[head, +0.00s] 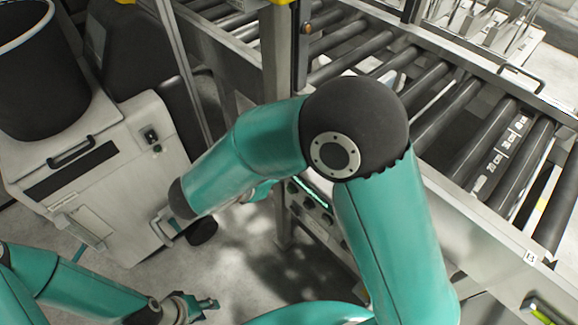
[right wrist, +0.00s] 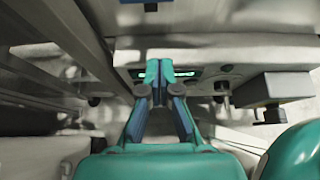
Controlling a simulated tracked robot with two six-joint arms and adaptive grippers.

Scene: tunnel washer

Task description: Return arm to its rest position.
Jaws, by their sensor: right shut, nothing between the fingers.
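My right arm (head: 380,240) is teal with a dark elbow and fills the middle of the head view, bent in front of the conveyor frame. Its forearm slants down to the left and mostly hides the right gripper in that view. In the right wrist view my right gripper (right wrist: 159,72) is shut and empty, its fingertips together in front of a grey panel with a lit green strip. My left gripper (head: 207,304) is low in the head view, above the floor and apart from other things. It is too small to tell whether its fingers are apart.
A roller conveyor (head: 430,85) runs across the upper right, with a metal post (head: 277,60) at its near side. A pale cabinet (head: 100,175) with a dark bin (head: 40,80) on top stands at left. Bare floor (head: 225,265) lies between cabinet and conveyor.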

